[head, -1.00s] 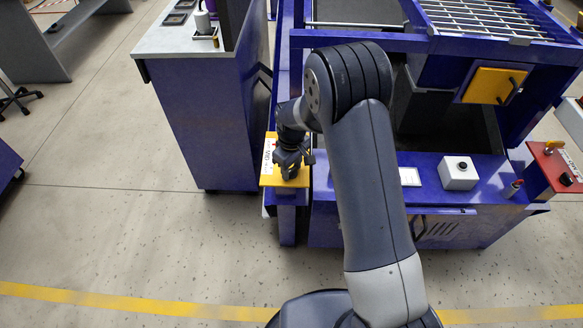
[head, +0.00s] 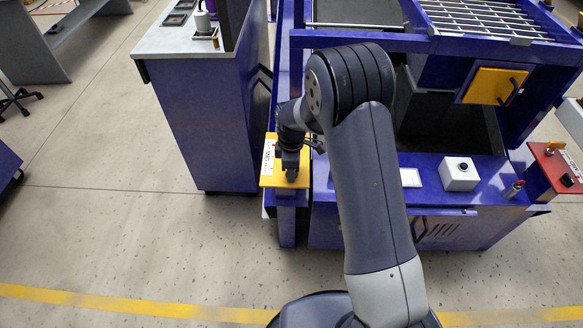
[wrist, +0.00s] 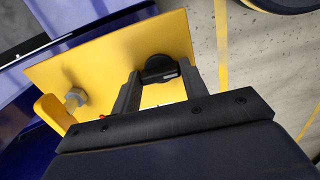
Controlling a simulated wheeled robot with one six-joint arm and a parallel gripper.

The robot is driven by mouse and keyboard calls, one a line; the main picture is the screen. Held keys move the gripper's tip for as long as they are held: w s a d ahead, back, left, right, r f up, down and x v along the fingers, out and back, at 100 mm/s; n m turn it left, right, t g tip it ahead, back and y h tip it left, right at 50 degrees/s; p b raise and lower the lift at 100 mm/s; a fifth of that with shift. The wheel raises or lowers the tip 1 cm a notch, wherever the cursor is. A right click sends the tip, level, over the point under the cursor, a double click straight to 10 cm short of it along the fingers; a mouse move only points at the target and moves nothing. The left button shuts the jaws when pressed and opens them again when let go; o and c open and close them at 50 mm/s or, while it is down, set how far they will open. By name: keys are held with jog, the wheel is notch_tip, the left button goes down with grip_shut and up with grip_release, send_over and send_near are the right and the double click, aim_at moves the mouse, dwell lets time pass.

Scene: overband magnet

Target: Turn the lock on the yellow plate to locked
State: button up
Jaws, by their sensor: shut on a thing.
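The yellow plate (head: 270,181) stands at the front left corner of the blue machine, with a white label along its left side. In the wrist view the yellow plate (wrist: 105,52) fills the upper middle. The lock (wrist: 157,66) is a round black knob on it with a small pale mark. My gripper (wrist: 159,72) has one finger on each side of the knob and is shut on it. In the head view my gripper (head: 291,168) points down at the plate and hides the lock. I cannot read the lock's position.
A yellow handle (wrist: 52,112) and a bolt (wrist: 75,97) sit close beside my gripper. A blue cabinet (head: 205,120) stands left of the plate. A white button box (head: 459,174) and a red plate (head: 552,170) are to the right. The front floor is clear.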

dwell(0.4)
jog(key=o, duration=1)
jog(key=shift+r, duration=0.1)
notch_tip(320, 180, up, 11)
jog(key=shift+f+p, duration=0.2)
jog(key=shift+p, duration=0.5)
notch_tip(320, 180, down, 11)
jog(key=shift+r+b, duration=0.1)
jog(key=shift+b, duration=0.6)
